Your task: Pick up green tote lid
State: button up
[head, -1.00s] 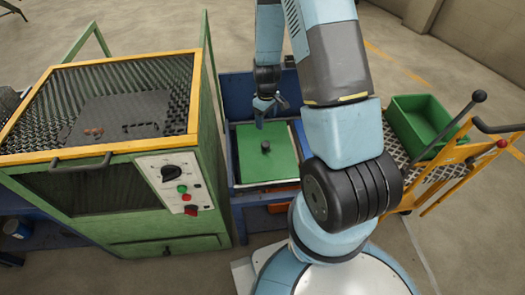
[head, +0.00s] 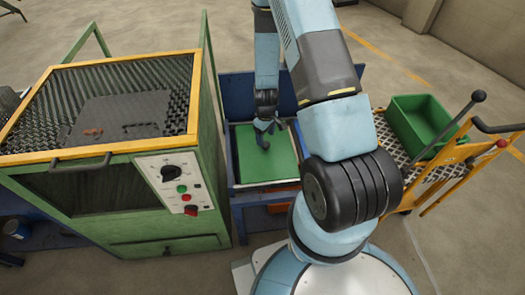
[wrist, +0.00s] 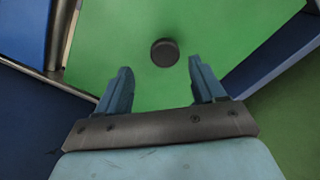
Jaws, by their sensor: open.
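The green tote lid (head: 262,167) lies flat on the blue bench, between the furnace and my base. It also fills much of the wrist view (wrist: 130,50). Its round dark knob (wrist: 164,52) shows ahead of my fingertips, a little right of centre between them. My gripper (head: 264,139) is above the lid at the knob, which it mostly hides in the head view. In the wrist view my gripper (wrist: 158,75) has its two blue fingers apart, with nothing between them.
The green furnace (head: 130,190) with a yellow-rimmed mesh top stands close on the left. A green tote (head: 421,122) sits on a yellow-handled cart (head: 450,160) at the right. The blue bench's raised back panel (head: 235,95) stands behind the lid.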

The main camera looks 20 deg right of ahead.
aim_at(265, 144)
jog(key=shift+s+a+f, duration=0.1)
jog(key=shift+s+f, duration=0.1)
jog(key=shift+f, duration=1.05)
jog(key=shift+s+a+f, duration=0.1)
jog(key=shift+s+f, duration=0.05)
jog(key=shift+f, duration=1.05)
grip_shut()
jog(key=shift+r, duration=0.1)
